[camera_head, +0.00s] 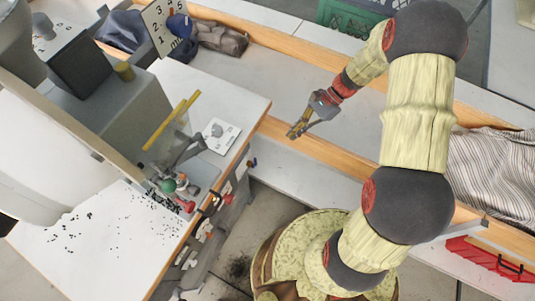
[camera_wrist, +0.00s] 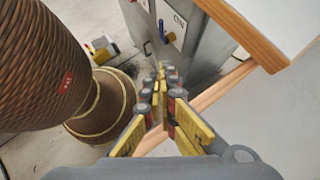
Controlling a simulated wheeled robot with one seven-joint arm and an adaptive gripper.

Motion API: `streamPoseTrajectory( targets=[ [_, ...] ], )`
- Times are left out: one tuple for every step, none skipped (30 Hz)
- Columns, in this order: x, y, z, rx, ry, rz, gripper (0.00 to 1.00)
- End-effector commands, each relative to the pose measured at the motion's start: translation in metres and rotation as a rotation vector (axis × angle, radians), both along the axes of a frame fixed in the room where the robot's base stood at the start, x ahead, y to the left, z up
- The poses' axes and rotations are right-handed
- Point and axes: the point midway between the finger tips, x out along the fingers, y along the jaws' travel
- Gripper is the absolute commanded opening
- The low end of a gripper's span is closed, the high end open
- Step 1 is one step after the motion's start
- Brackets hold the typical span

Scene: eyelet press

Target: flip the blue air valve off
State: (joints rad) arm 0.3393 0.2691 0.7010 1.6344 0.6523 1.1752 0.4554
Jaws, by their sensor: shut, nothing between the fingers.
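A small blue piece that looks like the air valve's handle (camera_head: 252,163) shows at the side of the press bench, below its right edge. In the wrist view a blue lever (camera_wrist: 148,47) stands on the grey cabinet side, beside a white plate marked "ON" (camera_wrist: 178,22). Its exact position is too small to tell. My gripper (camera_head: 291,134) is shut and empty, up and right of the blue handle in the head view and apart from it.
The press bench (camera_head: 105,255) has a wooden edge close to my gripper. A grey press (camera_head: 120,105) with yellow bars stands on it, scattered eyelets in front. A striped cloth (camera_head: 490,165) and a red tray (camera_head: 485,256) are at right, a green crate (camera_head: 350,14) at the top.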

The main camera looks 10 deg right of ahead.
Motion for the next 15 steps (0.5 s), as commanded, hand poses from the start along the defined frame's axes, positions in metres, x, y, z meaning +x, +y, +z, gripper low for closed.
streamPoseTrajectory(
  targets=[
    [0.0, 0.0, 0.0, 0.0, 0.0, 0.0, 0.0],
    [0.0, 0.0, 0.0, 0.0, -0.001, 0.001, 0.0],
    [0.0, 0.001, -0.001, 0.0, -0.001, 0.001, 0.0],
    [-0.001, 0.001, -0.002, 0.0, 0.0, 0.001, 0.0],
    [-0.001, 0.003, -0.003, 0.0, 0.0, 0.001, 0.0],
    [-0.002, 0.005, -0.006, 0.0, 0.001, 0.002, 0.0],
    [-0.003, 0.007, -0.008, 0.0, 0.001, 0.002, 0.0],
    [-0.004, 0.009, -0.011, 0.0, 0.001, 0.002, 0.0],
    [-0.005, 0.013, -0.015, 0.0, 0.001, 0.002, 0.0],
    [-0.006, 0.016, -0.019, 0.001, 0.002, 0.001, 0.0],
    [-0.008, 0.02, -0.023, 0.0, 0.002, 0.002, 0.0],
    [-0.009, 0.025, -0.028, -0.001, 0.002, 0.004, 0.0],
    [-0.011, 0.029, -0.033, 0.0, 0.001, 0.004, 0.0],
    [-0.012, 0.033, -0.037, 0.0, 0.002, 0.004, 0.0],
    [-0.014, 0.038, -0.043, 0.001, 0.002, 0.004, 0.0]
  ],
)
